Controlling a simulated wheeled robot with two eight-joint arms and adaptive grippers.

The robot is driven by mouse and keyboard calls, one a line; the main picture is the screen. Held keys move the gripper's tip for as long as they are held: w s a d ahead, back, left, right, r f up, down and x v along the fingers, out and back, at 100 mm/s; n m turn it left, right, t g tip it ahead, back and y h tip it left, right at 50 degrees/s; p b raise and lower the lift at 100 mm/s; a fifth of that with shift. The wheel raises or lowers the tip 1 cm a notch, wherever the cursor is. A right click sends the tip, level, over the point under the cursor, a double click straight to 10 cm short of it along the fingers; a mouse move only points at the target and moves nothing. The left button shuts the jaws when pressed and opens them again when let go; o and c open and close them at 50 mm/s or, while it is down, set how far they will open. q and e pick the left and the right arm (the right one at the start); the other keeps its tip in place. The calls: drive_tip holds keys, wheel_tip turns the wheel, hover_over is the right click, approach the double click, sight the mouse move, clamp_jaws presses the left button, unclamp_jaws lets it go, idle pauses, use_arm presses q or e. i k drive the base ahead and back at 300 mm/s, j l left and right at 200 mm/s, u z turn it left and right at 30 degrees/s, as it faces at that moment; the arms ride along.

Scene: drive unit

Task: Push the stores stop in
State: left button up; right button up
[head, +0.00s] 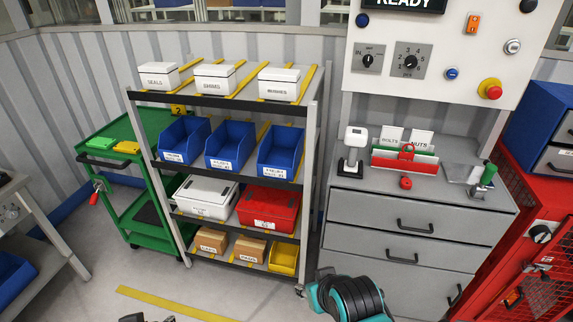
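A red mushroom stop button (493,91) on a yellow base is mounted at the lower right of the pale control panel (440,75). I cannot tell from this view whether it is in or out, and no label on it can be read. Nothing touches it. My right arm shows as a teal and black part at the bottom centre, well below the panel; its gripper fingers are not visible. A small dark piece of my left arm shows at the bottom edge, left of centre; I cannot make out its fingers.
A storage rack (310,150) with bins stands left; a red cage (530,240) stands right. Floor between is clear.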

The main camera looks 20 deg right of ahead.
sight(495, 92)
drive_tip(key=z, duration=1.8)
